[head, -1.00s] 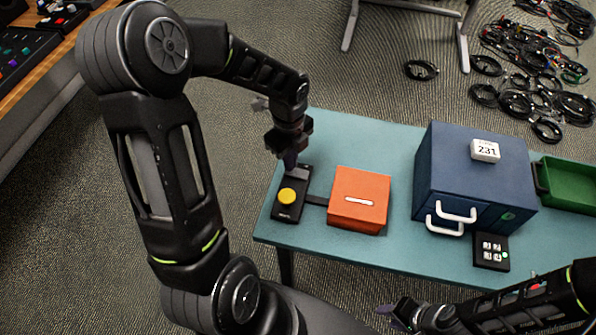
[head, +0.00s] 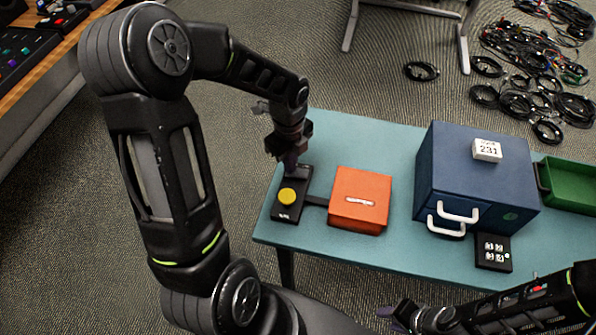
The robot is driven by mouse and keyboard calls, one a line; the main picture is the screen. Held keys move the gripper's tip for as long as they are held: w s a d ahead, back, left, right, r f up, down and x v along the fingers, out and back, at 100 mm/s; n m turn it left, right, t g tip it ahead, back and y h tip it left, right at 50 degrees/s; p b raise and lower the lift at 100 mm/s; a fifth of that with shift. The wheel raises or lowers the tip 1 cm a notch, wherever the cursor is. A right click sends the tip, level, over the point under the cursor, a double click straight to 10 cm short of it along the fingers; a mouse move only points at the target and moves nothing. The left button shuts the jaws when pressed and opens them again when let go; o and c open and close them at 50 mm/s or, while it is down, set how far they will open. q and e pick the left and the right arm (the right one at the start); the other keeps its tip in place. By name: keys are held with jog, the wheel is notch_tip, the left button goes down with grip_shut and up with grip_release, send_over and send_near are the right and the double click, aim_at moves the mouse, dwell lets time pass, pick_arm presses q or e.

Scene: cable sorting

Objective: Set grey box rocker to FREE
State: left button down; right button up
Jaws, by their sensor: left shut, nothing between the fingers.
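A dark grey box (head: 284,212) with a round yellow button (head: 287,196) lies at the left end of the teal table. My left gripper (head: 290,162) is shut and points down at the far end of this box, touching it or just above it; I cannot tell which. The rocker and its setting cannot be made out; the gripper covers part of that far end. My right gripper (head: 398,316) is at the bottom edge, in front of the table, and its jaws are too unclear to read.
An orange box (head: 359,213) with a pale slot joins the grey box by a dark strip. A blue cabinet (head: 468,172) with white handles, a keypad (head: 492,252) and a green tray (head: 571,187) stand to the right. Cables (head: 535,85) lie on the floor behind.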

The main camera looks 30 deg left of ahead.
pick_arm(q)
jog(key=shift+r+p, duration=2.1)
jog(key=shift+r, duration=0.25)
notch_tip(320, 180, up, 2)
jog(key=shift+r+p, duration=0.1)
jog(key=shift+p, duration=0.85)
